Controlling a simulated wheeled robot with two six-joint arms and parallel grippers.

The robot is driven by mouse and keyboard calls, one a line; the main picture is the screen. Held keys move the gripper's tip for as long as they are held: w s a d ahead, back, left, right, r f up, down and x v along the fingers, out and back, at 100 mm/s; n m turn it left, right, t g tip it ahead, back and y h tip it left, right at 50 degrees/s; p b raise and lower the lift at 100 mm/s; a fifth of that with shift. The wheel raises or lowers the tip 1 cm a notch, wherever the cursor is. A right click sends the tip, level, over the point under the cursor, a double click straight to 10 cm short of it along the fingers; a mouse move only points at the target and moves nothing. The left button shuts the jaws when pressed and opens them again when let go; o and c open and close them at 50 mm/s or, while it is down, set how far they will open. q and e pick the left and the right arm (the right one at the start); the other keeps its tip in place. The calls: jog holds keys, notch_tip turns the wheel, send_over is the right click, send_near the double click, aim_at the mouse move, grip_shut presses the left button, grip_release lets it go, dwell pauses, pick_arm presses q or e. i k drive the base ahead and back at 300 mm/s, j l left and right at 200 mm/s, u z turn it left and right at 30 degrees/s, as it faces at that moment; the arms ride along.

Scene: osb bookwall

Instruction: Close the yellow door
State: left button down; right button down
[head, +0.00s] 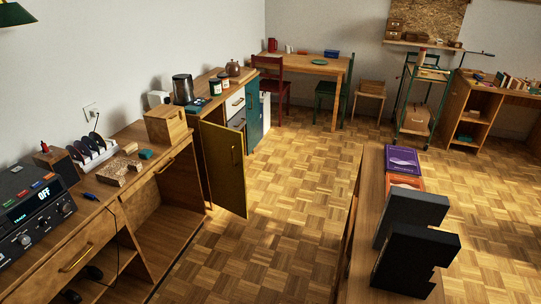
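The yellow door (223,172) belongs to the low cabinet along the left wall. It stands open, swung out over the parquet floor, its outer face towards me. Its upright handle (234,155) shows near the door's right edge, which is free; the left edge is at the cabinet's near end. The door hides most of the cabinet's opening. Neither of my grippers is in view.
A wooden desk (70,238) with an audio device stands at left, close before the cabinet. A teal door (254,112) is farther along. A long table (361,240) with dark upright objects stands at right. Parquet floor (290,190) between them is clear.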

aim_at(223, 147)
jog(key=i+j+z, duration=0.15)
jog(key=z, duration=0.2)
jog(key=i+j+z, duration=0.55)
jog(key=z, duration=0.2)
